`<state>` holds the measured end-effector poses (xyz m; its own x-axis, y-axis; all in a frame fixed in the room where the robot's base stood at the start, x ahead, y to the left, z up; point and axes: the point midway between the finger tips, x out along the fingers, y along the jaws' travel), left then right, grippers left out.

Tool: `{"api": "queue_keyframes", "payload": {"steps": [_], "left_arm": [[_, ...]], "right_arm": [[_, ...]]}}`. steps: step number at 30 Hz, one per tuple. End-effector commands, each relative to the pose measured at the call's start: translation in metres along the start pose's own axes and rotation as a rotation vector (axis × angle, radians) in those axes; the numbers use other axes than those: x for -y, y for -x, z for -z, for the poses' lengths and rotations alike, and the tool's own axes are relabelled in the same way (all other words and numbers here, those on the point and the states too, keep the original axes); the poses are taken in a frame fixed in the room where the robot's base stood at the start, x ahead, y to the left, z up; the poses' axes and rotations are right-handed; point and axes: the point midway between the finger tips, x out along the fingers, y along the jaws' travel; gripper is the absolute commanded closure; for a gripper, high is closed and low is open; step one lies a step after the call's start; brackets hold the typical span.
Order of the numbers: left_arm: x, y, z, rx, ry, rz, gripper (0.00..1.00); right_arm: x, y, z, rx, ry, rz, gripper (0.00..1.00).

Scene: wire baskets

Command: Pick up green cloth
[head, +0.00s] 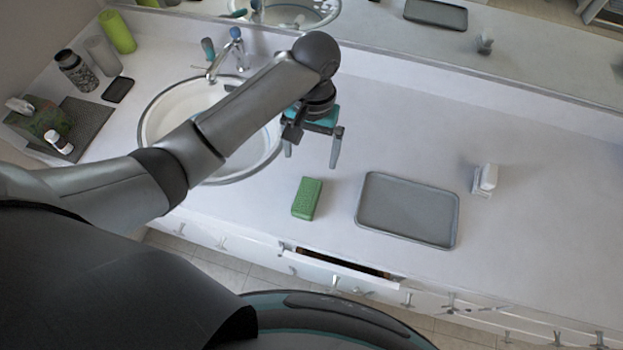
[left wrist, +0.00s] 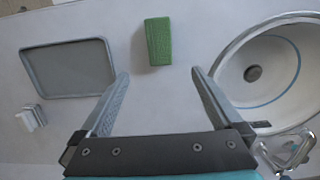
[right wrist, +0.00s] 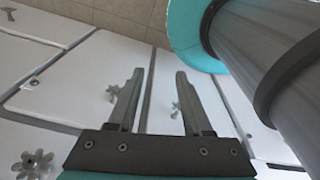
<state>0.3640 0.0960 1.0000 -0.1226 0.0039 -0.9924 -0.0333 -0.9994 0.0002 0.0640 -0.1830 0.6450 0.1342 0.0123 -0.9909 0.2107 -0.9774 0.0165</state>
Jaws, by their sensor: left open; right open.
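The green cloth (head: 306,199) is a small block-like green piece lying on the white counter between the sink and the grey tray. It also shows in the left wrist view (left wrist: 158,41), ahead of the fingers and apart from them. My left gripper (head: 311,158) is open and empty above the counter, a little behind the cloth, near the sink's right edge. Its fingers also show in the left wrist view (left wrist: 158,82). My right gripper (right wrist: 155,75) shows only in the right wrist view, open and empty, facing white cabinet fronts and the tiled floor.
The white sink (head: 212,130) is left of the cloth. The grey tray (head: 408,210) lies to its right, with a small white item (head: 486,180) beyond. A drawer (head: 335,264) below the counter is partly open. Bottles and a tissue box (head: 40,116) stand far left.

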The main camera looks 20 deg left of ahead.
Motion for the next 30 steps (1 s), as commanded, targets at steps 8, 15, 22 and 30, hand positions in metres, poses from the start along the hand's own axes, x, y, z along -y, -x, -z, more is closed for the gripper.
{"api": "queue_keyframes", "payload": {"steps": [8, 15, 22, 30], "left_arm": [[0.001, -0.06, -0.002, 0.006, 0.0, 0.003, 0.0], [0.0, -0.092, -0.001, 0.002, 0.0, 0.001, 0.0], [0.001, -0.111, -0.005, 0.004, -0.001, 0.002, 0.0], [0.001, -0.145, -0.008, 0.002, -0.001, 0.001, 0.0]], "right_arm": [[0.002, -0.009, -0.045, 0.072, 0.001, 0.002, 0.5], [0.001, -0.016, -0.036, 0.057, 0.001, 0.001, 0.5], [-0.001, -0.019, -0.026, 0.038, 0.002, -0.001, 0.5], [0.0, -0.027, -0.028, 0.039, 0.002, 0.0, 0.5]]}}
